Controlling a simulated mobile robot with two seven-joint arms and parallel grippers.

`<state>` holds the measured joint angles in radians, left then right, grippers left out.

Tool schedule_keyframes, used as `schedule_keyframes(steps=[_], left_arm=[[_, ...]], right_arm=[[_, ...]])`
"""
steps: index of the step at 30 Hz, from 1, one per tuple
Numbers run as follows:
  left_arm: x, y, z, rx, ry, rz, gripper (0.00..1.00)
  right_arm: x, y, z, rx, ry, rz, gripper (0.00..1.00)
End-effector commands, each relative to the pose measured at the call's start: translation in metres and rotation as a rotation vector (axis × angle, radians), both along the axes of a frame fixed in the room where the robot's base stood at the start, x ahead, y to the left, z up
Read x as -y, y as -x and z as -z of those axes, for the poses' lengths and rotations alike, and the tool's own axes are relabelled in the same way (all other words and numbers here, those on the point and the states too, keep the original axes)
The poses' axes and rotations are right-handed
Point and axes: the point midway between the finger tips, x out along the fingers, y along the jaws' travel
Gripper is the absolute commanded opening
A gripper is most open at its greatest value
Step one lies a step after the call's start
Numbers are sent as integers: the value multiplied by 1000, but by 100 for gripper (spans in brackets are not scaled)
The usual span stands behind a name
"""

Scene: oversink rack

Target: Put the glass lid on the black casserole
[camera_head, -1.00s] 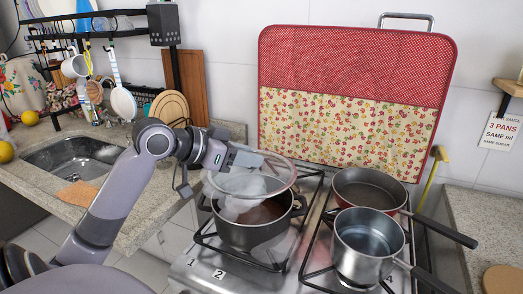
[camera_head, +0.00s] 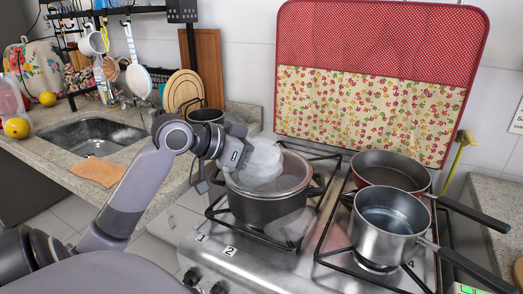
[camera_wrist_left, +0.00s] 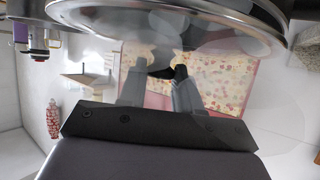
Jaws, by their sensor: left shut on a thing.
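The glass lid (camera_head: 290,176), clear with a metal rim, lies over the mouth of the black casserole (camera_head: 262,209) on the left front burner. It looks nearly level and lined up with the pot; I cannot tell whether its rim is fully seated all round. My left gripper (camera_head: 264,157) reaches in from the left above the lid and is shut on its knob, which the fingers and a whitish haze partly hide. In the left wrist view, the lid's rim (camera_wrist_left: 170,28) crosses the top, beyond the fingertips (camera_wrist_left: 165,73). My right gripper is not in view.
A red pan (camera_head: 392,170) and a steel saucepan (camera_head: 388,220) stand close on the right burners, handles pointing right. The sink (camera_head: 88,140) is at left. A red patterned panel (camera_head: 375,90) stands behind the stove.

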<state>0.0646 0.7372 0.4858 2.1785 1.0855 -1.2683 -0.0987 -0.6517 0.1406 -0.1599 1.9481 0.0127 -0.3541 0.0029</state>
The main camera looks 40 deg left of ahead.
Motion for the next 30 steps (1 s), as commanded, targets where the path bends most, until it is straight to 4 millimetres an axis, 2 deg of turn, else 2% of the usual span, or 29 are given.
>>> schedule_keyframes(steps=[28,29,30], left_arm=[[0,1,0,3,0,-1,0],[0,1,0,3,0,-1,43],[0,1,0,3,0,-1,56]], right_arm=[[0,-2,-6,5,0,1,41],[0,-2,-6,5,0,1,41],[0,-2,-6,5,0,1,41]])
